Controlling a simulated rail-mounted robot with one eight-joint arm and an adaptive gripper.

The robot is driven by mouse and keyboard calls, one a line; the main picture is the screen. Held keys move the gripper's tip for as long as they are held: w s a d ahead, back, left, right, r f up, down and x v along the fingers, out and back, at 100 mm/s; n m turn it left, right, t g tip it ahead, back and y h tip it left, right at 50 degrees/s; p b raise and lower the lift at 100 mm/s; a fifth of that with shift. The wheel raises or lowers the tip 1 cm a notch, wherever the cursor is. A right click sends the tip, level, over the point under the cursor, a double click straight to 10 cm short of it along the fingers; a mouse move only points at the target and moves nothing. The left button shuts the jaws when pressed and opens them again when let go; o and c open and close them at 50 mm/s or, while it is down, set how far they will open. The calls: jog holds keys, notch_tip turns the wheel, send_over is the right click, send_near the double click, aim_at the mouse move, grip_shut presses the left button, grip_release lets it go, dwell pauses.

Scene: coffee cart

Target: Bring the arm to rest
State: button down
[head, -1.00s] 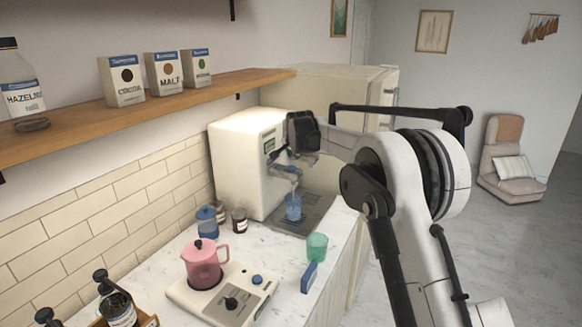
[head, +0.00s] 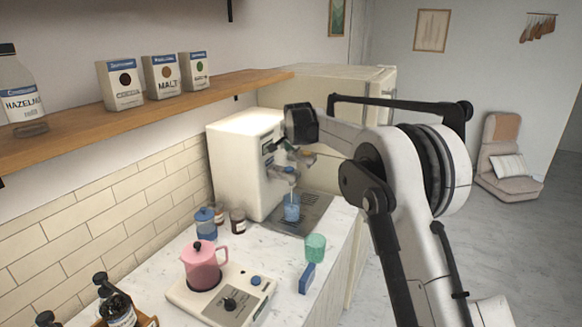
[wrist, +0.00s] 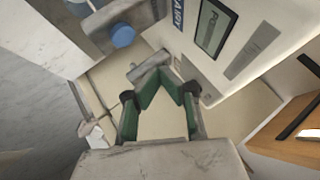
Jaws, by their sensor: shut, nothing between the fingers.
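My gripper (wrist: 158,78) shows in the wrist view with its green-padded fingers drawn together and nothing between them. In the head view my arm reaches in from the right, and its wrist is at the front of the cream coffee machine (head: 232,170). The fingers are small and partly hidden there. In the wrist view the machine's front panel (wrist: 245,35) with its dark display is close on the right of the fingers. I cannot tell whether they touch it.
A blue cup (head: 292,208) stands on the drip tray (head: 310,212) below the spout. A green cup (head: 315,247), a blue-handled tool (head: 307,278), a pink pot (head: 204,266) on a burner and jars share the counter. A shelf (head: 150,112) runs along the wall.

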jog(key=s+d+r+n+b, duration=0.1)
jog(key=s+d+r+b, duration=0.1)
jog(key=s+d, duration=0.65)
jog(key=s+d+r+n+g+h+b, duration=0.15)
jog(key=s+d, duration=0.35)
jog(key=s, duration=0.7)
jog(key=s+d+r+n+t+b, duration=0.1)
jog(key=s+d+r+b, duration=0.15)
jog(key=s+d, duration=0.55)
jog(key=s+d+f+n+b, duration=0.1)
jog(key=s+d+f, duration=0.1)
jog(key=s+f, duration=0.4)
jog(key=s+d+f+g+b, duration=0.1)
jog(key=s+f, duration=0.5)
jog(key=s, duration=1.1)
jog(key=s+d+f+n+b, duration=0.1)
jog(key=s+d+f, duration=0.3)
jog(key=s, duration=0.8)
notch_tip(320, 180, down, 3)
jog(key=shift+d+r+n+h+b, duration=0.1)
jog(key=shift+d+n+h+b, duration=0.2)
jog(key=shift+b, duration=0.6)
jog(key=shift+s+a, duration=0.1)
